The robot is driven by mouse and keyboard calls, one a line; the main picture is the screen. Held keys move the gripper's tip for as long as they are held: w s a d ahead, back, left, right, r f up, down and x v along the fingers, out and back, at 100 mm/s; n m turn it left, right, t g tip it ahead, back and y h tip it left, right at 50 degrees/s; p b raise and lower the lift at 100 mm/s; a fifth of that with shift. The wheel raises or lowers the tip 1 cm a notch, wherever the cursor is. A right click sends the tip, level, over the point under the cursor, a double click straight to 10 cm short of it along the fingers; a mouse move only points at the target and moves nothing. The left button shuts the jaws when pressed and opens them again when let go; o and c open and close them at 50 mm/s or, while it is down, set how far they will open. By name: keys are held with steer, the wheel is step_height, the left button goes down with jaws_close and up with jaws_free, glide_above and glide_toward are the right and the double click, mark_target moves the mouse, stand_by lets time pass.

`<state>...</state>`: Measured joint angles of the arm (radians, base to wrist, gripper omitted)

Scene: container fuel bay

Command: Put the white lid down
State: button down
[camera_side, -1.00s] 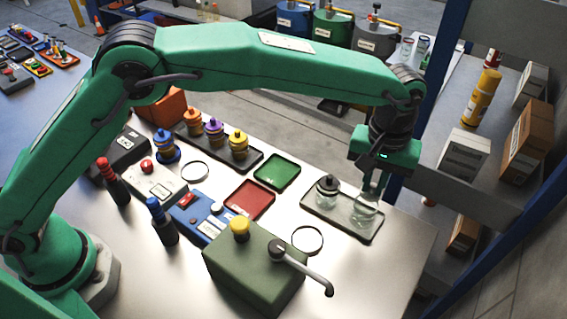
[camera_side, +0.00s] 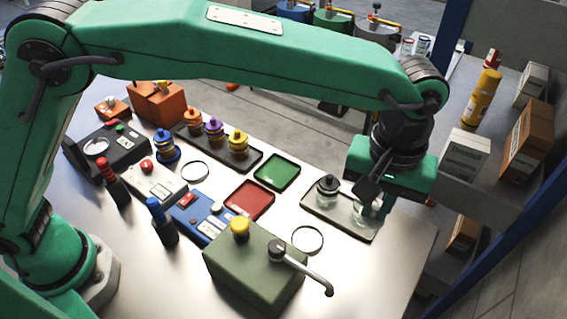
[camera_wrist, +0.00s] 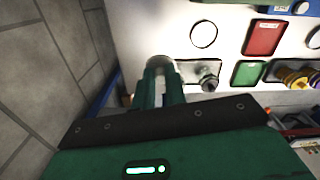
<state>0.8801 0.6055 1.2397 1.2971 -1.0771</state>
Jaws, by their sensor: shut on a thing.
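My gripper (camera_side: 376,207) is low over the right part of a grey tray (camera_side: 337,228), its fingers pointing down.
A green tray (camera_side: 277,171) and a red tray (camera_side: 249,199) lie to the left. A green box with a bent pipe (camera_side: 250,268) stands in front. A thin ring (camera_side: 307,239) lies near it. Shelves with boxes (camera_side: 467,155) are at the right. The table's front right is clear.

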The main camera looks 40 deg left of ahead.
stand_by(0.4)
steer(key=shift+w+a+n, duration=0.25)
steer(key=shift+a+n, duration=0.05)
steer(key=shift+a, duration=0.2)
steer(key=s+a+f+n, duration=0.2)
steer(key=a+n, duration=0.4)
steer(key=a, duration=0.5)
steer(key=s+a+f+n, duration=0.2)
steer(key=a+n, duration=0.4)
steer(key=a, duration=0.5)
steer(key=s+a+f+n, duration=0.2)
steer(key=a+n, duration=0.4)
steer(key=a, duration=0.5)
steer(key=w+a+f, duration=0.2)
steer(key=a, duration=0.1)
steer(key=w+a+f, duration=0.2)
steer(key=a, duration=0.2)
steer(key=w+a+f, duration=0.2)
steer(key=a+f, duration=0.1)
steer(key=shift+a, duration=0.4)
steer(key=shift+f, duration=2)
steer(key=shift+f, duration=0.1)
